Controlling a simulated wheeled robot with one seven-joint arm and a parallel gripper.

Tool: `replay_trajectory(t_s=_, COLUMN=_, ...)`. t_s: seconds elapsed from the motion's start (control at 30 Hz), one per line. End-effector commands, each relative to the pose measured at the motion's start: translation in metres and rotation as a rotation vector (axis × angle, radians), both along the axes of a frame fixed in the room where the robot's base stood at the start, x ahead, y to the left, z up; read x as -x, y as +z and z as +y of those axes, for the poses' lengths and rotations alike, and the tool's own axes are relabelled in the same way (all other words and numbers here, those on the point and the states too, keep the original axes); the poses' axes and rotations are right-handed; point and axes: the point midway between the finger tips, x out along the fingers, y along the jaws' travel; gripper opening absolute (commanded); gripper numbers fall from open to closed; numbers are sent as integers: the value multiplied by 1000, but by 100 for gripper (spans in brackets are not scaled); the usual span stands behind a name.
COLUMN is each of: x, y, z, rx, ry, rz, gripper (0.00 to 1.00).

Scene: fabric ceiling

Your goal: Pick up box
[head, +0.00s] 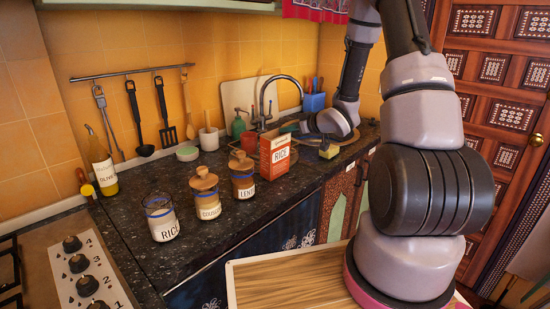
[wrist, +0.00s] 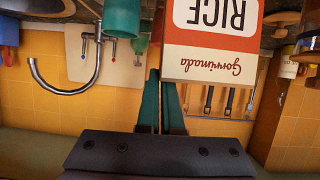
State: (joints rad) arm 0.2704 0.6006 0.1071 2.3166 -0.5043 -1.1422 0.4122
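The box is an orange and white rice box (head: 275,157) standing upright on the dark counter, at the front edge of the sink area. In the wrist view, which is upside down, the box (wrist: 210,40) fills the upper middle, its printed face toward the camera. My gripper's two dark teal fingers (wrist: 161,82) point at the box's left edge in that view, close together with a narrow gap. The right fingertip meets or passes behind the box; contact is unclear. In the head view my arm reaches behind and right of the box, and the fingers are hard to make out.
Labelled jars (head: 208,194) stand left of the box, with an olive oil bottle (head: 103,172) further left. A green soap bottle (head: 238,127) and the faucet (head: 266,100) are behind it. A yellow-topped item (head: 328,151) is to the right. A wooden surface (head: 290,283) is in front.

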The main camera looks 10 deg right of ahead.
Motion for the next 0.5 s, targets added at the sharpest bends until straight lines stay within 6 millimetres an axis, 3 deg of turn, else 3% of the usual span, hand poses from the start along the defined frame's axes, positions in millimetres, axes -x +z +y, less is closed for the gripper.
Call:
replay_trajectory(t_s=0.27, x=0, y=3, z=0, rx=0, ry=0, rz=-2, gripper=0)
replay_trajectory(t_s=0.5, x=-1, y=28, z=0, rx=1, ry=-1, rz=-5, gripper=0)
